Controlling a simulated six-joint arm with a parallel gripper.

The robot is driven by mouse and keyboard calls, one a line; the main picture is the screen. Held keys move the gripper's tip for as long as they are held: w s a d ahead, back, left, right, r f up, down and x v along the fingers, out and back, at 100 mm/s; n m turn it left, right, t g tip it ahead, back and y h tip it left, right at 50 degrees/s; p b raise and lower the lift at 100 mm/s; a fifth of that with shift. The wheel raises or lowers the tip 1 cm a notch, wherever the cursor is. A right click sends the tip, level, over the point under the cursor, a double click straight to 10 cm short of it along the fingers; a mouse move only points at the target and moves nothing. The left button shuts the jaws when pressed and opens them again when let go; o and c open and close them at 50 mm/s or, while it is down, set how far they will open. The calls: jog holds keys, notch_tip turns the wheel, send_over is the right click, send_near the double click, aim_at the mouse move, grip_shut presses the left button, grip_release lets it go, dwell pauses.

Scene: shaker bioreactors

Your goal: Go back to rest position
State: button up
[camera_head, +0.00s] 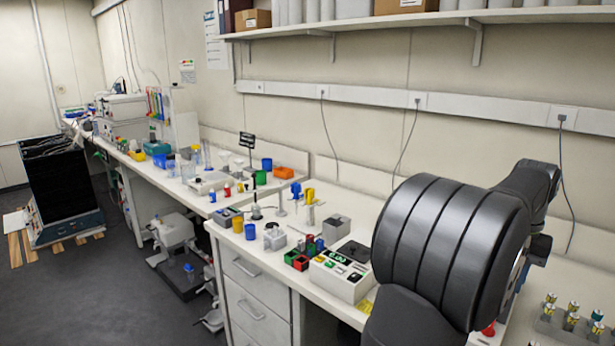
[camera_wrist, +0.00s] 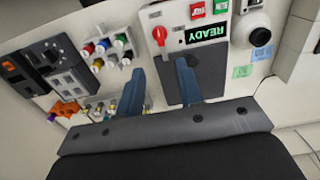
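My gripper (camera_wrist: 160,67) shows in the wrist view as two blue-grey fingers standing apart, with nothing held between them. Past the fingers is a white device (camera_wrist: 170,18) with a READY display, a red knob and a dark panel. The right finger overlaps the dark panel in this view; I cannot tell the distance between them. In the head view my dark arm is bent over the right part of the bench and hides the bench behind it. The gripper fingers cannot be made out there.
In the wrist view, a rack of colour-capped tubes (camera_wrist: 110,48) and a dark device (camera_wrist: 58,72) lie left. In the head view, a rack of vials (camera_head: 570,322) stands lower right, a white instrument (camera_head: 340,275) left of my arm. A shelf (camera_head: 400,20) runs above.

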notch_tip(320, 180, up, 6)
jog(key=f, duration=0.1)
notch_tip(320, 180, down, 17)
jog(key=shift+f, duration=0.1)
jog(key=shift+r+m, duration=0.35)
jog(key=shift+m, duration=0.15)
notch_tip(320, 180, up, 17)
notch_tip(320, 180, down, 17)
jog(key=m, duration=0.8)
jog(key=shift+m, duration=0.3)
jog(key=shift+a+f, duration=0.1)
jog(key=shift+f, duration=0.25)
